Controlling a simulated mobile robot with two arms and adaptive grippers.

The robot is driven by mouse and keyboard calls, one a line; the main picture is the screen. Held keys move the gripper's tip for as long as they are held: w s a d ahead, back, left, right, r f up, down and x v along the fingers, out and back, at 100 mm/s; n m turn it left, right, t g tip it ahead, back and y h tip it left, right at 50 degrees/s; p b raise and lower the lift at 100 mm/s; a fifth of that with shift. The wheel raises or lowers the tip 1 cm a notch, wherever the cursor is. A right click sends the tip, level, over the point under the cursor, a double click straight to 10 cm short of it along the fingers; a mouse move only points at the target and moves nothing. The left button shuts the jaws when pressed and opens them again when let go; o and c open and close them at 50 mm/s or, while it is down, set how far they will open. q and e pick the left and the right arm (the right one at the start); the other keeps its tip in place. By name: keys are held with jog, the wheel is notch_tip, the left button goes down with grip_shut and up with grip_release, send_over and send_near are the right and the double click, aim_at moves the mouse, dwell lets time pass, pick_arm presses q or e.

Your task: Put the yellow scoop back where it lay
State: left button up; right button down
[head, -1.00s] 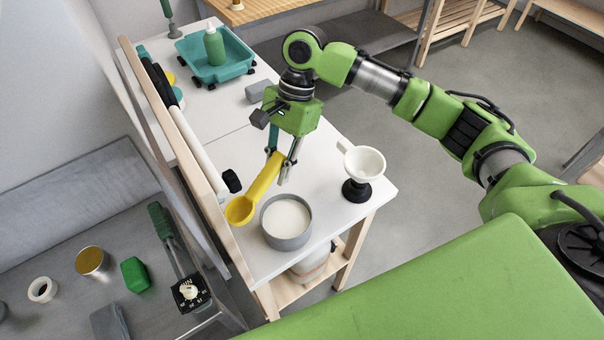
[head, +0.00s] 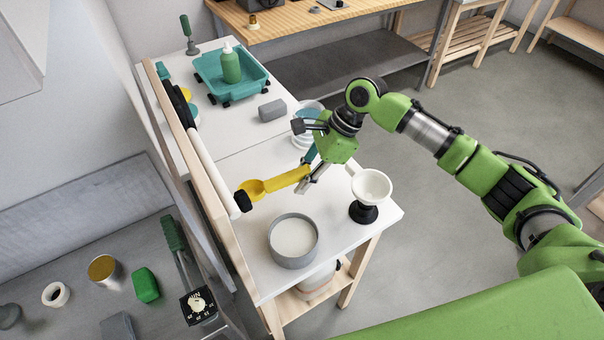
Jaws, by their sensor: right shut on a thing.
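My right gripper (head: 308,177) is shut on the handle of the yellow scoop (head: 283,181). The scoop is held roughly level above the white table (head: 232,153), its bowl pointing left. The bowl is close to the black end of a white roll along the table's left edge; I cannot tell whether they touch. A grey round tub (head: 292,260) with white contents stands on the table in front of the scoop. My left gripper is not in view.
A white funnel (head: 371,187) on a black stand is right of the gripper. A grey block (head: 272,110), a clear container (head: 306,114) and a teal tray (head: 252,84) with a green bottle (head: 231,66) stand farther back. A wooden rail lines the left edge.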

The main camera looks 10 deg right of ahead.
aim_at(295, 204)
pick_arm(q)
jog(key=shift+b, duration=0.4)
pick_arm(e)
jog(key=shift+f, duration=2.85)
pick_arm(q)
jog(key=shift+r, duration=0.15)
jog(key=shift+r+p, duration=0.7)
jog(key=shift+p, duration=0.15)
pick_arm(e)
jog(key=shift+r+p, duration=0.1)
jog(key=shift+p, duration=0.7)
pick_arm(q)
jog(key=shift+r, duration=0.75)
pick_arm(e)
jog(key=shift+f, duration=0.7)
